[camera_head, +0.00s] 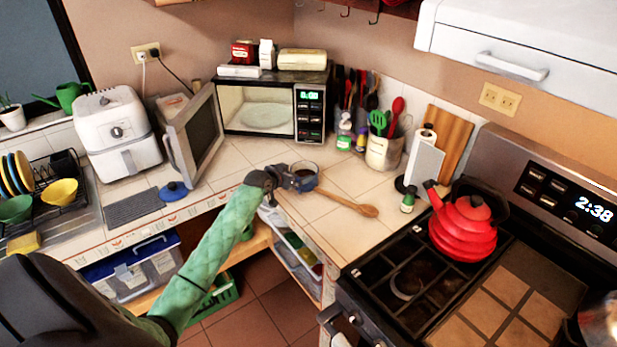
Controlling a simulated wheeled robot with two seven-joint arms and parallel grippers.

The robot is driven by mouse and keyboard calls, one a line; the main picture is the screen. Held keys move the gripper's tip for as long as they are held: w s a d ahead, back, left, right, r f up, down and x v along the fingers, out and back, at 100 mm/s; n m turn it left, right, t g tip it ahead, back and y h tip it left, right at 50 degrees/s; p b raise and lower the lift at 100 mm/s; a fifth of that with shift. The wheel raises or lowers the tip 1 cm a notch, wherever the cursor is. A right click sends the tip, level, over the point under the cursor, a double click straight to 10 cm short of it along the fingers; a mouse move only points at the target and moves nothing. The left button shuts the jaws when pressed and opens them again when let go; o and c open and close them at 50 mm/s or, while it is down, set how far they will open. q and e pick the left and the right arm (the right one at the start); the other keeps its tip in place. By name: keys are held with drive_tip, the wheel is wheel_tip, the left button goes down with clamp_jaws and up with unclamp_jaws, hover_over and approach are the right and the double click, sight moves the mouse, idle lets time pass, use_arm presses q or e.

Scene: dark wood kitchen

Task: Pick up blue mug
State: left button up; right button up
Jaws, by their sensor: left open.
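My right gripper is not in view.
A wooden spoon (347,204) lies just right of the mug. The microwave (275,105) stands behind with its door (193,137) swung open to the left. A utensil holder (382,153) is behind right. A red kettle (463,230) sits on the stove.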

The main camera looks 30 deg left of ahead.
sight(312, 168)
use_arm(q)
drive_tip(key=shift+w+r+p, duration=0.15)
drive_tip(key=shift+w+p, duration=0.2)
drive_tip(key=shift+w, duration=0.05)
drive_tip(key=shift+w+d+f+p, duration=0.15)
drive_tip(key=shift+w+f+p, duration=0.2)
drive_tip(key=shift+w, duration=0.2)
drive_tip(key=shift+p+x, duration=0.9)
drive_tip(key=shift+x, duration=0.05)
drive_tip(key=shift+w+d+f+p, duration=0.1)
drive_tip(key=shift+w+f+p, duration=0.1)
drive_tip(key=shift+f+p, duration=0.1)
drive_tip(key=shift+p+x, duration=0.35)
drive_tip(key=shift+x, duration=0.4)
drive_tip(key=shift+w+f, duration=0.3)
drive_tip(key=shift+f, duration=0.05)
drive_tip(key=shift+r, duration=0.1)
drive_tip(key=c, duration=0.9)
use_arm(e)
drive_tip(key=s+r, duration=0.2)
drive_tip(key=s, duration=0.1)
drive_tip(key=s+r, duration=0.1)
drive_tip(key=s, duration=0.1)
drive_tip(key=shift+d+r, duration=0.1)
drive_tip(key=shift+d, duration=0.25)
use_arm(q)
drive_tip(key=shift+o, duration=0.2)
drive_tip(key=shift+r, duration=0.1)
